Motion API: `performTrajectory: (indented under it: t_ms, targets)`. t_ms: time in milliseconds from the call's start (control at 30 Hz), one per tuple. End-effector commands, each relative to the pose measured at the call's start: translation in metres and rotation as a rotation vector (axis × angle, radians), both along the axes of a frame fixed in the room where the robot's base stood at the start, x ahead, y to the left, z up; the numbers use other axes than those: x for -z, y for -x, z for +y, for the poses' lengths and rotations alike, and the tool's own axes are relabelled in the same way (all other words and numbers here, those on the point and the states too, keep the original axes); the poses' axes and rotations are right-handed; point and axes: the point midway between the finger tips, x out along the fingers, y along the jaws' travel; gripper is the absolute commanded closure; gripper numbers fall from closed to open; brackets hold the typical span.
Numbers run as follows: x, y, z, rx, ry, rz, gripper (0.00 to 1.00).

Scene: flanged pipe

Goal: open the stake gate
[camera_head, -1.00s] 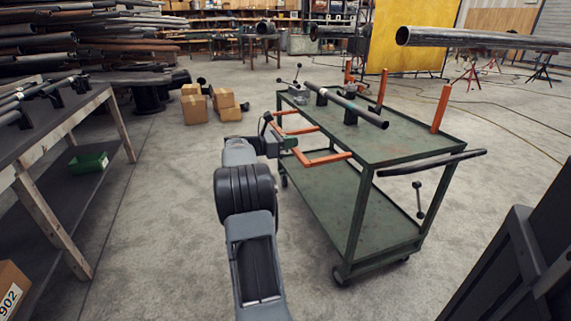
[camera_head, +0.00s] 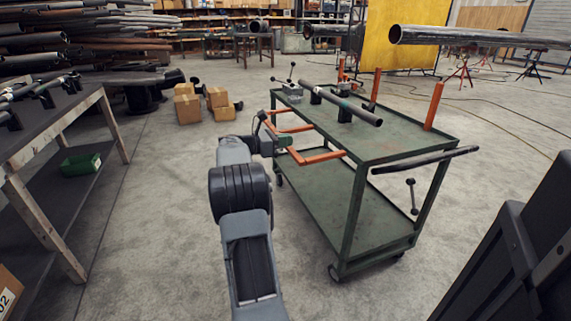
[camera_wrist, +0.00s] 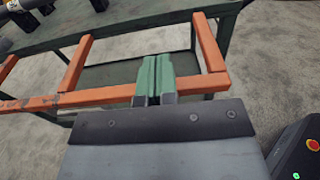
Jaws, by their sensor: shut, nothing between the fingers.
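The stake gate (camera_head: 322,157) is an orange frame of bars on the left long side of the green cart (camera_head: 350,235). It sticks outward from the cart's top edge. In the wrist view its outer rail (camera_wrist: 85,97) runs across the picture, with bars leading back toward the cart. My gripper (camera_head: 282,141) is at the outer rail of the gate. In the wrist view its green fingers (camera_wrist: 156,62) are together and lie across the rail, with their tips past it. The fingers hide that part of the rail, and I cannot tell whether they touch it.
The cart top carries a dark pipe (camera_head: 345,105) on black supports. Upright orange stakes (camera_head: 434,106) stand on its far side. A workbench (camera_head: 60,120) is at the left, with cardboard boxes (camera_head: 188,108) behind. A large pipe (camera_head: 450,36) crosses the upper right. Floor left of the cart is clear.

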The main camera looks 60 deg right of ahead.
Motion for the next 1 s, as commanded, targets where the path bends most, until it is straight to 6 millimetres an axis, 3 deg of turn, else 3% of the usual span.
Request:
performTrajectory:
  t_ms: [333, 700, 1000]
  targets:
    - [-0.002, -0.01, 0.01, -0.004, 0.0, 0.0, 1.0]
    - [-0.006, -0.057, 0.066, -0.004, 0.0, 0.0, 1.0]
    - [-0.007, -0.083, 0.098, -0.002, 0.0, 0.0, 1.0]
